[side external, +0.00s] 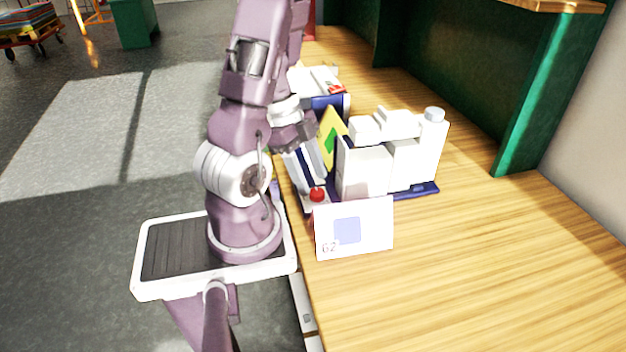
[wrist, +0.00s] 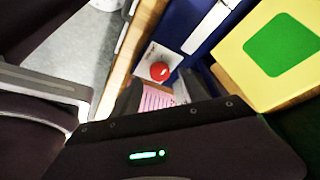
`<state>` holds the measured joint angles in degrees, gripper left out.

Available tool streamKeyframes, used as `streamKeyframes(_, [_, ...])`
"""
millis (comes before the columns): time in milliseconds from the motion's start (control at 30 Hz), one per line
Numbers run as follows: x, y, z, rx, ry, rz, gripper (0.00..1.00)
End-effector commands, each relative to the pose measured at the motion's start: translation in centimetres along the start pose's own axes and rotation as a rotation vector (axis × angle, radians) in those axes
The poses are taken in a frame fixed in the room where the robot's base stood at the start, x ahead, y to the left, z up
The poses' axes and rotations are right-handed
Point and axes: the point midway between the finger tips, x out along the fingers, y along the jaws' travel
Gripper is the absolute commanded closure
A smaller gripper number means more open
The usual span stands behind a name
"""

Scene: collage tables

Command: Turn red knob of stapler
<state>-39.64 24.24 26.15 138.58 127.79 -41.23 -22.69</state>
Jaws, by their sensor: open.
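The red knob (side external: 317,194) is a small round red piece on a pale base near the table's left edge. It shows in the wrist view (wrist: 159,71) on a white plate beside a dark blue body with a white strip (wrist: 207,30). I take this blue and white body to be the stapler, but its full shape is unclear. My gripper (wrist: 158,92) is open, its dark fingers apart just below the knob in the wrist view. Nothing is seen held. In the side view the fingers are hidden behind my arm and the objects.
A yellow card with a green patch (wrist: 282,45) stands close by on the right. White boxes (side external: 365,168) and a white bottle (side external: 431,145) stand on a blue tray (side external: 425,189). A white sign (side external: 354,228) stands in front. The wooden table (side external: 490,260) is clear at right.

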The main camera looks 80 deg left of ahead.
Motion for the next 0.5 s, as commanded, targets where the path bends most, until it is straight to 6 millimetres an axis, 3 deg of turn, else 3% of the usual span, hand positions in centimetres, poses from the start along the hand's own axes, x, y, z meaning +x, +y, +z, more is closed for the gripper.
streamKeyframes(200, [2.5,0.0,0.0,0.0,-0.001,0.001,0.49])
streamKeyframes(433, [2.6,0.0,0.0,0.003,-0.001,0.0,0.49])
streamKeyframes(500, [2.6,0.0,0.0,0.003,-0.001,-0.001,0.62])
